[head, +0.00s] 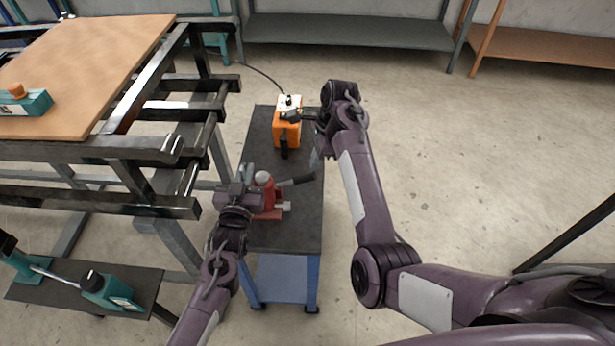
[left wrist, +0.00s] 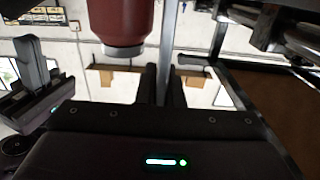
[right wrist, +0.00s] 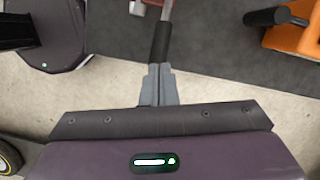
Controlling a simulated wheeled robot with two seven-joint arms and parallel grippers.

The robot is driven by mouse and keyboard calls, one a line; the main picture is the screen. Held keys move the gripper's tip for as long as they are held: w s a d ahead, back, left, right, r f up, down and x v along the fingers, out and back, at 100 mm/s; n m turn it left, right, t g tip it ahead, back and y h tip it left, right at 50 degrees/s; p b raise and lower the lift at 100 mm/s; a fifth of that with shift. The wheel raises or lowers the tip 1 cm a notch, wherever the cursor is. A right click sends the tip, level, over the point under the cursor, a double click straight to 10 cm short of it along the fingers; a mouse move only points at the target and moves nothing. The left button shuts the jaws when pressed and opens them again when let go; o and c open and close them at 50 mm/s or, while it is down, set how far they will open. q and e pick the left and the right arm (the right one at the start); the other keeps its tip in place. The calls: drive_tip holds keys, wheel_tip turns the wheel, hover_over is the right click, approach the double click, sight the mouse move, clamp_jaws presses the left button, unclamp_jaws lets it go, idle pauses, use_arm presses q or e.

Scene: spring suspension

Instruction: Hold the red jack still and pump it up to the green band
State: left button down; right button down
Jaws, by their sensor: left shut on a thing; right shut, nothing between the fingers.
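The red jack (head: 267,195) stands on the dark top of a small cart. Its red cylinder with a silver end (left wrist: 122,22) shows in the left wrist view. Its pump handle has a black grip (head: 299,180) and sticks out to the right. My left gripper (head: 246,197) is shut on the jack; which part is between the fingers is hard to tell. My right gripper (right wrist: 158,84) is shut and empty, its fingertips by the outer end of the handle grip (right wrist: 160,43). I cannot make out the green band.
An orange box (head: 287,130) with a black cable stands at the cart's far end. The cart top (head: 268,236) is clear in front of the jack. A steel frame with a wooden board (head: 85,70) stands close on the left. Open floor lies right.

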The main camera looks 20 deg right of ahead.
sight(312, 180)
drive_tip(key=shift+x, duration=1.8)
drive_tip(key=shift+s, duration=0.1)
drive_tip(key=shift+d+x, duration=0.25)
drive_tip(key=shift+x, duration=0.8)
drive_tip(key=shift+d+x, duration=0.25)
drive_tip(key=shift+x, duration=0.85)
drive_tip(key=shift+f, duration=0.1)
drive_tip(key=shift+s+d+r, duration=0.1)
drive_tip(key=shift+d+r, duration=0.15)
drive_tip(key=shift+d, duration=0.55)
drive_tip(key=shift+d+r, duration=0.25)
drive_tip(key=shift+d, duration=0.5)
drive_tip(key=v, duration=1.2)
